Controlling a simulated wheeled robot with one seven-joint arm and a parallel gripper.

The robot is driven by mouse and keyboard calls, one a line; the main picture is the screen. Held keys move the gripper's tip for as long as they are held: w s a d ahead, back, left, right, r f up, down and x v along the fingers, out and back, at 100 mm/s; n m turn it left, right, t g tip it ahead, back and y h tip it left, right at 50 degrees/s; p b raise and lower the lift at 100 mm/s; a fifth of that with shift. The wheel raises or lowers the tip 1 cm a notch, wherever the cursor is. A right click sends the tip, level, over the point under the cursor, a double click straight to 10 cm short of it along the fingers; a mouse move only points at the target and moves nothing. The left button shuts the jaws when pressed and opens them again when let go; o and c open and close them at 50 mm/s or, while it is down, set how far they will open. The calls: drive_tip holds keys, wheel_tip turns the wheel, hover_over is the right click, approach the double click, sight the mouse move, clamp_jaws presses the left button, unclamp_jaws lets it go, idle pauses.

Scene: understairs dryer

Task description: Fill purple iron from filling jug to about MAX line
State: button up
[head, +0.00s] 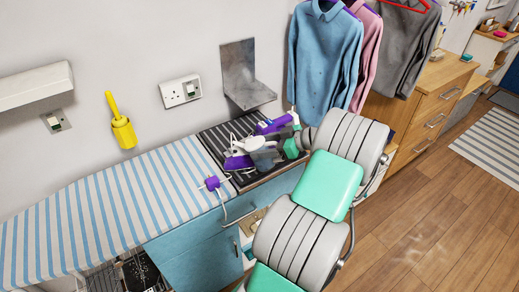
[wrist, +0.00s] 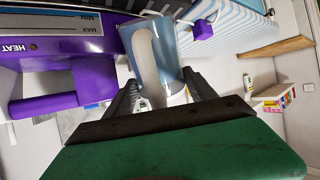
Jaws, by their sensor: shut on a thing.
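My gripper (wrist: 166,98) is shut on a translucent bluish jug (wrist: 153,50), the filling jug. In the head view, the jug (head: 265,157) is small and grey, beside my green gripper body. The purple iron (wrist: 62,46) is close to the jug in the wrist view, with inverted HEAT, MAX and MIN lettering. Purple parts (head: 273,126) also show over the dark ribbed mat in the head view, partly overlapped by other things. I cannot tell the water level in the iron or jug, nor whether water is flowing.
A purple block (head: 212,183) with a white cord lies on the striped board (head: 110,210). A grey metal bracket (head: 245,75) and a socket (head: 180,91) are on the wall behind. Shirts (head: 325,55) hang at the back. My arm covers part of the counter front.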

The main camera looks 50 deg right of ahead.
drive_tip(key=shift+r, duration=0.1)
drive_tip(key=shift+s+f+b, duration=0.2)
drive_tip(key=shift+f+b, duration=0.55)
idle(0.4)
drive_tip(key=shift+r+g, duration=0.3)
idle(0.4)
drive_tip(key=shift+w+r+g+h, duration=0.1)
drive_tip(key=shift+r+g+h, duration=0.15)
drive_tip(key=shift+g+h, duration=0.05)
drive_tip(key=shift+p, duration=0.3)
drive_tip(key=shift+r, duration=0.25)
